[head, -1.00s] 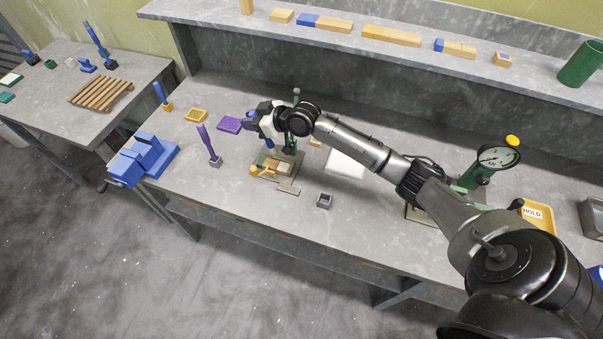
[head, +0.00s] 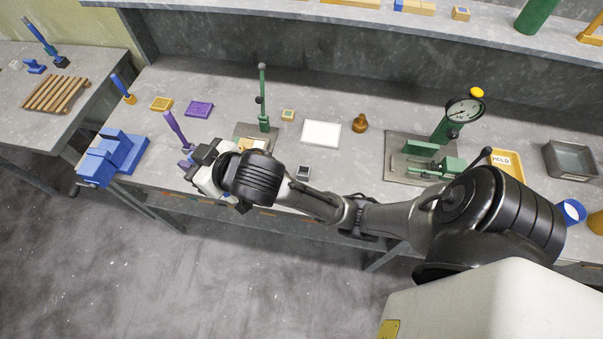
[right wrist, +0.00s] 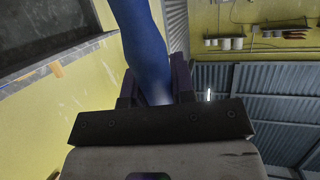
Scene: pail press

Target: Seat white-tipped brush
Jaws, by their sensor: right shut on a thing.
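A blue-handled brush (head: 120,85) stands in an orange foot at the back left. My left gripper is not in view.
A blue stepped block (head: 112,155) stands left of my gripper. Yellow (head: 161,103) and purple (head: 199,109) trays lie behind. A green post (head: 263,100), a small grey cup (head: 303,172), a white plate (head: 321,133) and a green dial press (head: 440,130) are to the right.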

